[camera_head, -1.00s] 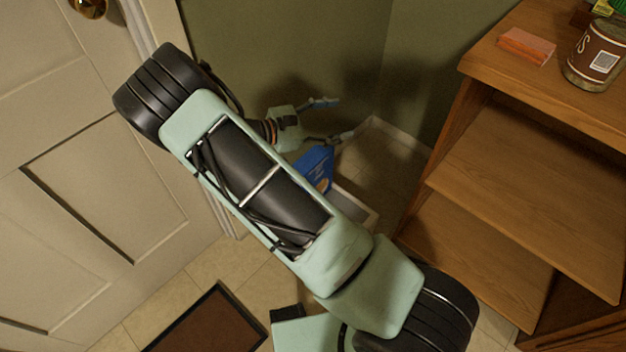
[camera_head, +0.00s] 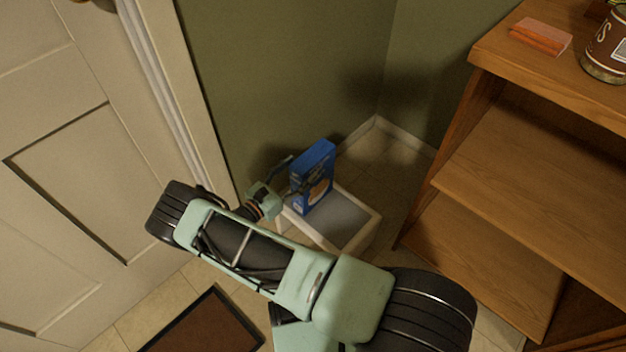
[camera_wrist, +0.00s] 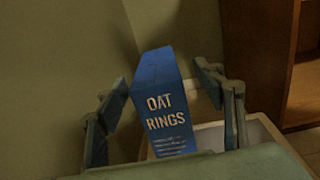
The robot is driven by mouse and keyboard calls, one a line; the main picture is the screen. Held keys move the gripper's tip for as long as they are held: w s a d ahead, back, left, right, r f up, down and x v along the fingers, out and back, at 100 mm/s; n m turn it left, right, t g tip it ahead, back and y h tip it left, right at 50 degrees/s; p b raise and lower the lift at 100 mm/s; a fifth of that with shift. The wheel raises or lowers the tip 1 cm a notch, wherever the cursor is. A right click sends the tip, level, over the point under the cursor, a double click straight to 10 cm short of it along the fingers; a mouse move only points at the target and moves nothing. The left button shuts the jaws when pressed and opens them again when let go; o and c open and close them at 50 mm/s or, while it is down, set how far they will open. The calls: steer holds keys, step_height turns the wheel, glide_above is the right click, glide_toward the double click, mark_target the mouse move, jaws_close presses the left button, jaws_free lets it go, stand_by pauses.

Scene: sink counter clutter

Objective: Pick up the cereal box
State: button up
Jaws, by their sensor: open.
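The cereal box (camera_head: 314,176) is blue and stands roughly upright at the left end of a pale open bin (camera_head: 352,232) on the floor. My gripper (camera_head: 292,178) is at the box in the head view. In the wrist view my gripper (camera_wrist: 160,95) is open, with one finger on each side of the box. A gap shows between the right finger and the box. Whether the left finger touches it I cannot tell. The lower part of the box is hidden.
A wooden shelf unit (camera_head: 530,165) stands to the right, with an orange block (camera_head: 540,37) and a brown-labelled jar (camera_head: 606,48) on top. A white door (camera_head: 80,130) is on the left. Green walls stand close behind the box. A brown mat (camera_head: 205,325) lies in front.

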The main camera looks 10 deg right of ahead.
mark_target(313, 155)
steer(key=b+x, duration=0.1)
steer(key=x, duration=0.6)
steer(key=shift+w+b, duration=0.25)
steer(key=shift+b, duration=0.1)
steer(key=shift+c, duration=0.3)
steer(key=shift+r, duration=0.1)
jaws_close()
